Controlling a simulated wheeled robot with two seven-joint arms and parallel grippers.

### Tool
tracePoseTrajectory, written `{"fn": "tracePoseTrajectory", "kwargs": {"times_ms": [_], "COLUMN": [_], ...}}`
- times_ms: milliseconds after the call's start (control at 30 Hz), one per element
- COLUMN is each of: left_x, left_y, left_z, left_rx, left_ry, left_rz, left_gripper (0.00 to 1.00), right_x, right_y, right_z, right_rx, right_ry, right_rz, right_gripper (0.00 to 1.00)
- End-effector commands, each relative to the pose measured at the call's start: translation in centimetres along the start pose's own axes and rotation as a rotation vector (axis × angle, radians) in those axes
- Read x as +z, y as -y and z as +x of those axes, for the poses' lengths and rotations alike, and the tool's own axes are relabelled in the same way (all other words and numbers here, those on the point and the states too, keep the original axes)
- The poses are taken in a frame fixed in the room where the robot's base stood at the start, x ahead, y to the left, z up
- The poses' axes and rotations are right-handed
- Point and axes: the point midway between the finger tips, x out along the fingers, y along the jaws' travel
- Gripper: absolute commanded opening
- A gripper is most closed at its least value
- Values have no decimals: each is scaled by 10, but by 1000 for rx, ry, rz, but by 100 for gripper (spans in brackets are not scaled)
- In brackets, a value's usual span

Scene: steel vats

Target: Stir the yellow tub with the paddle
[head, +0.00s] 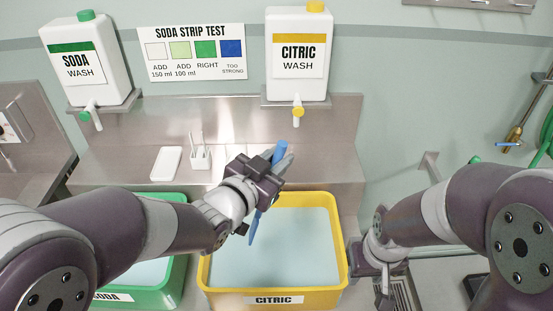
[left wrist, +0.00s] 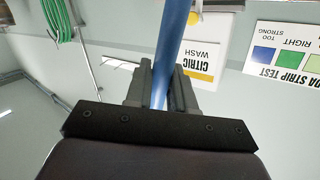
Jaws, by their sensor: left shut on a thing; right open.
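The yellow tub (head: 341,262), labelled CITRIC, stands at the front centre and holds pale bluish liquid. My left gripper (head: 279,158) is above the tub's back left part, shut on the blue paddle (head: 255,227). The paddle slants down over the tub's left side. I cannot tell whether its lower end touches the liquid. In the left wrist view the paddle's blue shaft (left wrist: 172,50) runs between the fingers. My right gripper (head: 382,296) is low, just right of the yellow tub, open; its fingers are partly seen.
A green SODA tub (head: 180,275) stands left of the yellow one, partly behind my left arm. Soda (head: 85,60) and citric (head: 299,55) dispensers hang above. A white tray (head: 166,163) and a strip holder (head: 200,157) sit on the steel ledge.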

Motion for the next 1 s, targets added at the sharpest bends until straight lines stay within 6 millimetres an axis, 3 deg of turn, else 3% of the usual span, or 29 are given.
{"fn": "tracePoseTrajectory", "kwargs": {"times_ms": [467,800,1000], "left_x": [-1,-39,-39], "left_y": [0,8,8], "left_z": [0,-6,-6], "left_rx": [0,0,0], "left_ry": [-1,-1,0], "left_rz": [0,0,0], "left_gripper": [0,0,0], "right_x": [0,-4,-3], "right_y": [0,0,0], "right_z": [-1,-30,-29], "right_rx": [0,0,0], "right_ry": [0,0,0], "right_rz": [0,0,0], "right_gripper": [43,43,43]}}
